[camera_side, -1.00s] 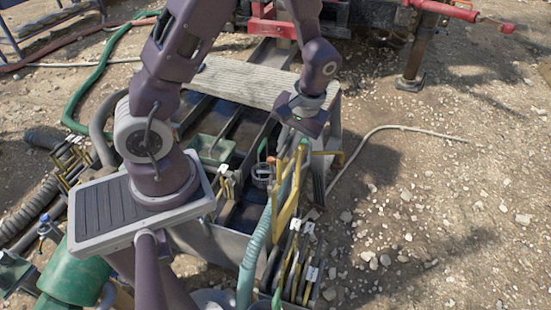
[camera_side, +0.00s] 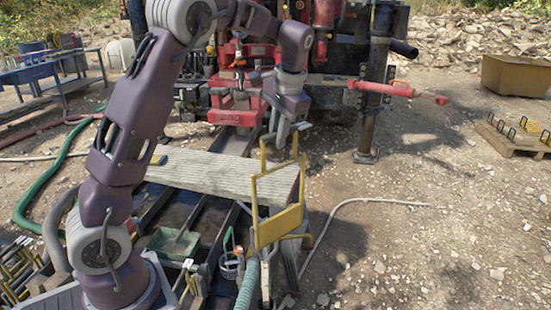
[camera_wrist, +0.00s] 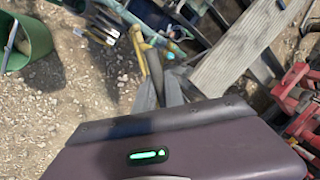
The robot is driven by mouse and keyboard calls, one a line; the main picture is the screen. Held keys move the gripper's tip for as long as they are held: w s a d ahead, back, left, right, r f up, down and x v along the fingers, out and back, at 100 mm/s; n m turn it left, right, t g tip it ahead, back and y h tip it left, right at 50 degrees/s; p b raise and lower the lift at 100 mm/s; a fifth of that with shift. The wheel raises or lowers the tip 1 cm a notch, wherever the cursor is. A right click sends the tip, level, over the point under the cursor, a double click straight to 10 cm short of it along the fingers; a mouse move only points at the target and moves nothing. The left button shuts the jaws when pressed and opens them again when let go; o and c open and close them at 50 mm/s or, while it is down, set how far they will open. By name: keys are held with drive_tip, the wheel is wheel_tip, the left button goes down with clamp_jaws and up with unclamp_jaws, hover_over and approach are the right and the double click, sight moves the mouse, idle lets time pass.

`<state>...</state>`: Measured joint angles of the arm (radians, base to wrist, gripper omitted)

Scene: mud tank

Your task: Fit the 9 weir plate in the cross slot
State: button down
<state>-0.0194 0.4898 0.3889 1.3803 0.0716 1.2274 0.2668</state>
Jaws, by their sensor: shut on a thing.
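My gripper (camera_side: 284,138) is shut on the yellow handle of a weir plate (camera_side: 280,226) and holds it up in the air. The plate hangs upright below the jaws, its yellow face turned to the side camera; no number is readable. In the wrist view, my gripper's grey fingers (camera_wrist: 158,90) close at the yellow handle (camera_wrist: 140,48), with the plate seen mostly edge-on. The tank's dark channels (camera_side: 207,215) lie left of and below the plate in the side view. I cannot make out the cross slot.
A wooden plank (camera_side: 205,170) spans the tank behind the plate. Red machinery (camera_side: 238,95) stands behind. A green bucket (camera_wrist: 32,42) shows in the wrist view.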

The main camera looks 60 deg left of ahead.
drive_tip(key=s+a+r+n+g, duration=0.15)
drive_tip(key=a+n, duration=0.35)
drive_tip(key=a, duration=0.8)
drive_tip(key=s+a+f+n+h, duration=0.1)
drive_tip(key=s+a+f+n, duration=0.2)
drive_tip(key=f+n, duration=0.4)
drive_tip(key=s+a+f+n+h, duration=0.2)
drive_tip(key=f+n, duration=0.5)
drive_tip(key=f, duration=0.8)
drive_tip(key=s+a+f+n+h, duration=0.2)
drive_tip(key=s+a+f+n, duration=0.2)
drive_tip(key=f+n, duration=0.3)
wheel_tip(320, 180, down, 4)
drive_tip(key=shift+s+a+f, duration=0.1)
drive_tip(key=shift+s+a, duration=0.05)
drive_tip(key=shift+a, duration=0.65)
drive_tip(key=shift+g, duration=0.25)
drive_tip(key=shift+w, duration=0.2)
